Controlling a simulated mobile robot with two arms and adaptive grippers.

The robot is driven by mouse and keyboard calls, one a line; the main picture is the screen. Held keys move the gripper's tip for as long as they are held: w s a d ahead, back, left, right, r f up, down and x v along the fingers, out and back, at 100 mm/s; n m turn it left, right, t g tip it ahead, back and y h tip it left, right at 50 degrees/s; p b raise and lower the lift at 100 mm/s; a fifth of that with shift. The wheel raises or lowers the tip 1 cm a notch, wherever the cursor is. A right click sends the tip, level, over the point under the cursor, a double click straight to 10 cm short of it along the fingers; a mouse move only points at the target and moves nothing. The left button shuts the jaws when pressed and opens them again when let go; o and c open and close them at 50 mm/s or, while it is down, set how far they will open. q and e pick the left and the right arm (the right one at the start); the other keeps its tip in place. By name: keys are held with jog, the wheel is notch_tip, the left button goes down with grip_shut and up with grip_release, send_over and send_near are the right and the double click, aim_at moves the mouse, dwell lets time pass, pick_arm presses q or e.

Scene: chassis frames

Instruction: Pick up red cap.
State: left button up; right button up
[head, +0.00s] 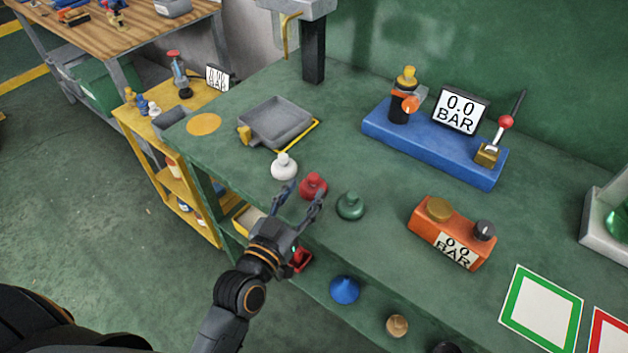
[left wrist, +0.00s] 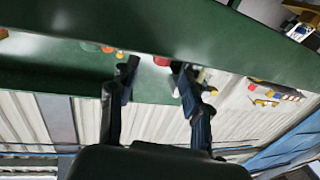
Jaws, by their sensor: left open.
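The red cap (head: 313,184) stands on the green bench top near its front edge, between a white cap (head: 284,167) and a green cap (head: 350,206). My left gripper (head: 300,196) is open and empty at the bench's front edge, its fingers pointing toward the red cap. One finger overlaps the cap's lower part in the head view; I cannot tell whether they touch. In the left wrist view a red piece (left wrist: 161,61), likely the cap, shows between the open fingers (left wrist: 157,70), partly cut by the bench edge. My right gripper is not in view.
An orange gauge block (head: 452,233) and a blue gauge base (head: 435,142) stand to the right. A grey tray scale (head: 275,122) stands behind the caps. A blue cap (head: 344,290) and a tan cap (head: 397,325) sit below the front edge. A yellow cart (head: 180,110) stands left.

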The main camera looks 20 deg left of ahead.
aim_at(311, 180)
pick_arm(q)
jog(key=w, duration=0.3)
jog(key=w+p, duration=0.1)
jog(key=w, duration=0.1)
jog(key=shift+w+d, duration=0.35)
jog(key=shift+s, duration=0.1)
grip_shut()
